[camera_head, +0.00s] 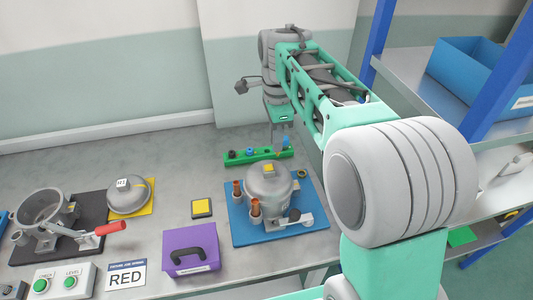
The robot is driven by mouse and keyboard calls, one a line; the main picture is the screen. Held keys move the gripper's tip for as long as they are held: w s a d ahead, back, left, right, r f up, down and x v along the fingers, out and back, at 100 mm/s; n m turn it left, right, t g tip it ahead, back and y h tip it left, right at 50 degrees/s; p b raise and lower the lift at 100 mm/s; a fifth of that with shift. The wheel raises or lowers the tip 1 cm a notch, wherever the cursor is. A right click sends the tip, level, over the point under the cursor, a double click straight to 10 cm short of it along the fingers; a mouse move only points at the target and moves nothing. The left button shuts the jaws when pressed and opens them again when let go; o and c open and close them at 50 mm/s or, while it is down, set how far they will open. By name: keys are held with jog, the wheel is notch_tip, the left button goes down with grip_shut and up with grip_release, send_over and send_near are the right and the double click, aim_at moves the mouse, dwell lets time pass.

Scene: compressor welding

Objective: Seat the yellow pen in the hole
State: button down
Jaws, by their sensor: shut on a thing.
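The green rack (240,159) lies on the table behind the compressor, with small dark and blue tops standing along it. My gripper (280,142) points down over the right part of this rack, its fingers shut. A small yellow spot, seemingly the yellow pen (268,154), shows at the rack just below and left of the fingers. A blue piece (286,142) shows beside the fingers. The pen's body and the hole are too small or hidden to make out. I cannot tell how deep the pen sits.
A grey compressor (268,184) with copper tubes stands on a blue plate (240,237) just in front of the rack. A purple case (190,250), a yellow pad (201,208) and a clamp fixture (50,215) are to the left. A shelf with a blue bin (470,70) stands right.

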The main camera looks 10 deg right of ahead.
jog(key=shift+w+d+f+p, duration=0.1)
jog(key=shift+w+f+p, duration=0.95)
jog(key=shift+w+f, duration=2.25)
jog(key=shift+w+f+p, duration=1.05)
jog(key=shift+w+f, duration=2.05)
jog(key=shift+w, duration=0.35)
jog(key=shift+f, duration=0.1)
jog(key=shift+f, duration=0.15)
jog(key=c, duration=1.4)
grip_release()
jog(key=shift+o, duration=0.2)
